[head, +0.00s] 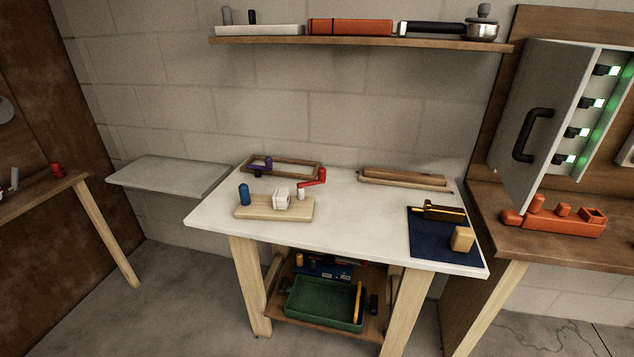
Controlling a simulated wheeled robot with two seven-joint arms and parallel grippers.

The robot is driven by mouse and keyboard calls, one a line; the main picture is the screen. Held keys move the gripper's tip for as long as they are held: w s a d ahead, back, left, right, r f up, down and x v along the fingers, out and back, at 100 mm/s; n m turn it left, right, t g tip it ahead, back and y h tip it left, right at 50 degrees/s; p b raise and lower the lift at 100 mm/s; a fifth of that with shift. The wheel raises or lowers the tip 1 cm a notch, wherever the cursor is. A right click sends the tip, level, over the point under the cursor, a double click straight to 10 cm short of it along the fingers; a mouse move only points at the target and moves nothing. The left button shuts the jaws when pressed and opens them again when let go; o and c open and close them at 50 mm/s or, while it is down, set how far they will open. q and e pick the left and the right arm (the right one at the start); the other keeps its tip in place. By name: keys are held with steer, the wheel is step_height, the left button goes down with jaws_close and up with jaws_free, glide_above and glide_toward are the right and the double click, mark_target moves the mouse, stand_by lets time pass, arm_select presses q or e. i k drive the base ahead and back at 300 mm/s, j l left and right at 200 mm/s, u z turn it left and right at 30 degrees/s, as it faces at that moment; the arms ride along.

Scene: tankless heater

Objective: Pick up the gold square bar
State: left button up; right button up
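A dark blue mat (424,240) lies on the right end of the white-topped table (350,230). A shiny gold-brown bar-like piece (445,213) lies across the mat's back part, with a dark part at its left end. A pale gold, squarish block (462,239) stands on the mat in front of it, near the table's right edge. I cannot tell for certain which of these is the gold square bar. Neither of my grippers is in view.
A wooden board (245,211) with blue, white and red pieces sits left on the table. Wooden trays (403,181) lie along the back. An open grey cabinet door (535,120) and an orange holder (560,222) stand right. A green crate (322,308) sits below.

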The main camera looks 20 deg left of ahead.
mark_target(431, 211)
steer(key=i+j, duration=0.65)
steer(key=i, duration=0.15)
